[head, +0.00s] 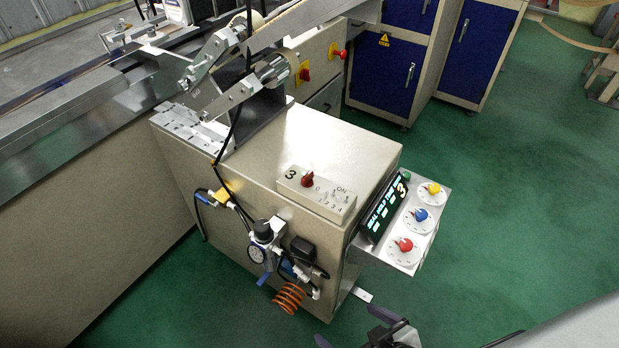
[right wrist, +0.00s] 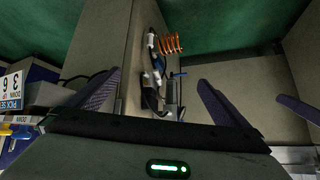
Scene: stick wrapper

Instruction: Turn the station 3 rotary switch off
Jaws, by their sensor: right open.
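The station 3 rotary switch is a small red knob (head: 307,180) on a pale panel (head: 325,203) marked 3, 0 and ON. This panel sits on the front top edge of the beige machine cabinet (head: 335,150). The knob's exact pointing direction is too small to tell. My right gripper (head: 346,323) is at the bottom of the head view, below and in front of the cabinet, apart from the knob. In the right wrist view its two dark fingers (right wrist: 159,77) are spread with nothing held between them. The knob cannot be made out there. My left gripper is not visible.
Hoses, a pressure gauge (head: 257,253) and an orange coil (head: 289,297) stick out from the cabinet front. A side panel (head: 407,250) carries yellow, blue and red dials and a display. Another red knob (head: 305,74) is further back. Green floor (head: 510,200) is open at right.

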